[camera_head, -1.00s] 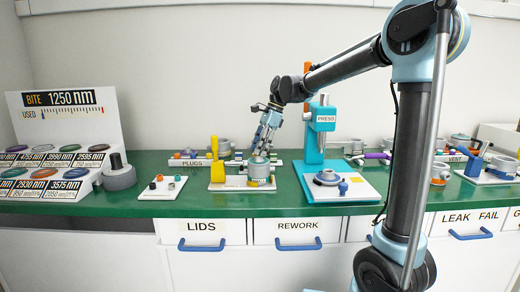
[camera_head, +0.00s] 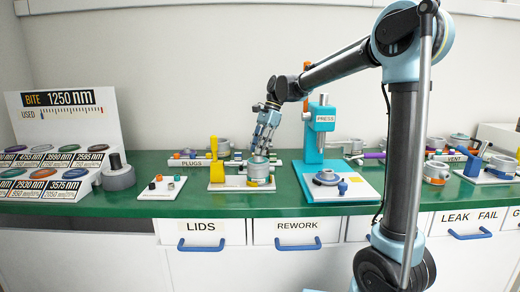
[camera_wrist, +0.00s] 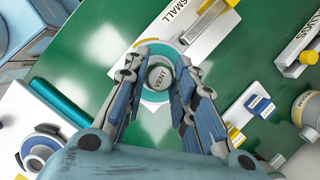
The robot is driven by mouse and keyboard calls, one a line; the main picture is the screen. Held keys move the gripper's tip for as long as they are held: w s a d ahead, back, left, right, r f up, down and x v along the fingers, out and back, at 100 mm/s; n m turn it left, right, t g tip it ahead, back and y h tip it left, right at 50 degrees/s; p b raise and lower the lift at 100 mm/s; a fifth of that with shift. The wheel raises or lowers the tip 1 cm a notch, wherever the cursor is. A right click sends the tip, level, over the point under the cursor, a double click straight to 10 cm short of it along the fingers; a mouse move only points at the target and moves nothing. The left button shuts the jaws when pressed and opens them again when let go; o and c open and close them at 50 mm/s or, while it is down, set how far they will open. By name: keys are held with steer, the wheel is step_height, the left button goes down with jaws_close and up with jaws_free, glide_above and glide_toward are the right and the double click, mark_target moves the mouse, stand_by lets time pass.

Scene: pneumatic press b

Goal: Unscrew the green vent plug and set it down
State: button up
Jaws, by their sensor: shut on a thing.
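The green vent plug (camera_wrist: 148,82) shows in the wrist view as a green ring around a white face marked VENT. My gripper (camera_wrist: 158,82) has its fingers on both sides of it and is shut on it. In the head view my gripper (camera_head: 260,151) points down at the grey round housing (camera_head: 258,170) on a white stand with a yellow post. The plug itself is hidden there by the fingers. I cannot tell whether its thread is still in the housing.
A PLUGS rack (camera_head: 190,163) stands behind.

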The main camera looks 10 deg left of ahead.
stand_by(0.3)
steer(key=shift+n+h, duration=0.4)
steer(key=shift+n, duration=0.6)
steer(key=shift+n+g+h, duration=0.3)
steer(key=shift+n+g, duration=0.1)
steer(key=shift+n, duration=0.5)
steer(key=shift+w+a+n, duration=0.1)
steer(key=shift+n, duration=0.3)
steer(key=shift+n+h, duration=0.3)
steer(key=shift+n, duration=0.1)
steer(key=shift+n+h, duration=0.3)
steer(key=shift+n, duration=0.6)
